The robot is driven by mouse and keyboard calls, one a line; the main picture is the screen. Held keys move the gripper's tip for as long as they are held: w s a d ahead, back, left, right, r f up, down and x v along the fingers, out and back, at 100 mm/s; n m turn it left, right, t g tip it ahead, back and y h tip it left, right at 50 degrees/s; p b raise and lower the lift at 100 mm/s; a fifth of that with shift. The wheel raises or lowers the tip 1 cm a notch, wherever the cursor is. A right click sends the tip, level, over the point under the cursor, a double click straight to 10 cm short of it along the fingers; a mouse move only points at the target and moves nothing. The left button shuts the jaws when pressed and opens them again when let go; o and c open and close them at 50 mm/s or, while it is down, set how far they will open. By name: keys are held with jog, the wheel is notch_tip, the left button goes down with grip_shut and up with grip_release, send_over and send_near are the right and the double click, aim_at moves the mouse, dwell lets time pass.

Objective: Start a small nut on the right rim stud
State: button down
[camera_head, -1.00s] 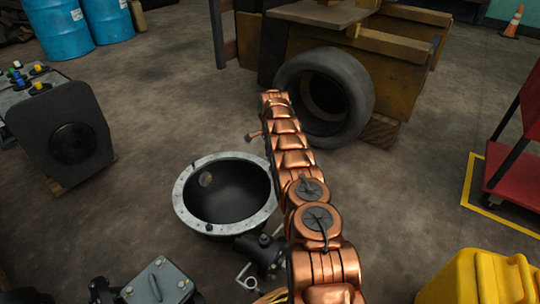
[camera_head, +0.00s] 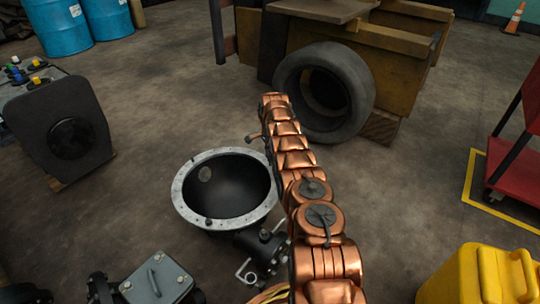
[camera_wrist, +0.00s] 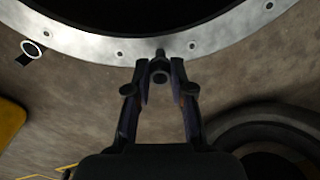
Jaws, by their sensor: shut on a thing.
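A round dark bowl with a light grey flanged rim (camera_head: 184,208) sits low in the middle of the head view. In the wrist view the rim (camera_wrist: 99,47) arcs across the top, with several small studs or holes along it. My gripper (camera_wrist: 160,76) has its fingers closed around a small dark nut (camera_wrist: 160,77) in the wrist view. A dark stud (camera_wrist: 160,54) shows just beyond the nut at the rim's outer edge. They look lined up; I cannot tell if they touch.
A large black tyre (camera_head: 365,95) stands behind my arm, and also shows in the wrist view (camera_wrist: 228,120). A yellow can (camera_head: 475,280) is at lower right, a red cart (camera_head: 518,160) at right. A dark machine (camera_head: 65,135) stands left.

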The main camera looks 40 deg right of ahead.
jog(key=shift+a, duration=0.1)
jog(key=shift+f, duration=1.15)
dwell(0.6)
jog(key=shift+p, duration=0.3)
